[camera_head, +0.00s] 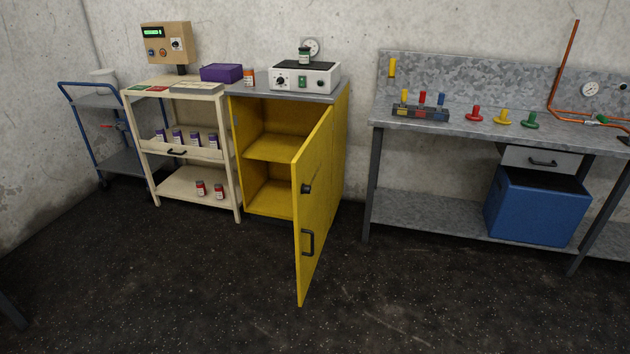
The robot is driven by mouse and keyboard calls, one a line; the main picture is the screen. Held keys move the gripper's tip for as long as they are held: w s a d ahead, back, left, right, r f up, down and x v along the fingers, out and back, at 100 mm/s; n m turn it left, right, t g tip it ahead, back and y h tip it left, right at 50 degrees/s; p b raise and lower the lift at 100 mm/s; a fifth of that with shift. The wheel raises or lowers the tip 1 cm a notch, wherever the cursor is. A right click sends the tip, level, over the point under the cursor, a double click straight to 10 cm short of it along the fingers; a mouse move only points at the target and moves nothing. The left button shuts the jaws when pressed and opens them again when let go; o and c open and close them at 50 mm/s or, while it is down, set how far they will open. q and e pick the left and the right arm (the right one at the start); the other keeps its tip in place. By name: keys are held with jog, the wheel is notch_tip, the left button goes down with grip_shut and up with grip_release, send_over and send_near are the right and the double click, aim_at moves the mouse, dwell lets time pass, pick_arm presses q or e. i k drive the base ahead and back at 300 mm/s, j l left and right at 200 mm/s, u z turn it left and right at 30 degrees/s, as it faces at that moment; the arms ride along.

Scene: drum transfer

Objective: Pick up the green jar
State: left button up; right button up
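A small jar with a dark green band and a pale label (304,55) stands upright on top of a white benchtop device (297,83) with black knobs. The device sits on the grey top of a yellow cabinet (342,130). Neither of my grippers is in view, and nothing is seen touching the jar.
The yellow cabinet door (313,210) stands open toward me. An orange-labelled jar (249,77) and purple box (221,73) are left of the device. A cream cart (192,172) holds several jars. A metal workbench (410,135) is right. The dark floor (180,290) is clear in front.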

aim_at(304, 56)
jog(key=i+j+u, duration=0.45)
jog(key=i, duration=0.2)
jog(key=i+j+u, duration=0.4)
jog(key=i, duration=0.3)
jog(key=i+l+u, duration=0.1)
jog(key=i+u, duration=0.35)
jog(key=i, duration=0.3)
jog(key=i+z, duration=0.4)
jog(key=i, duration=0.2)
jog(key=i+j+z, duration=0.3)
jog(key=i+z, duration=0.15)
jog(key=i, duration=0.1)
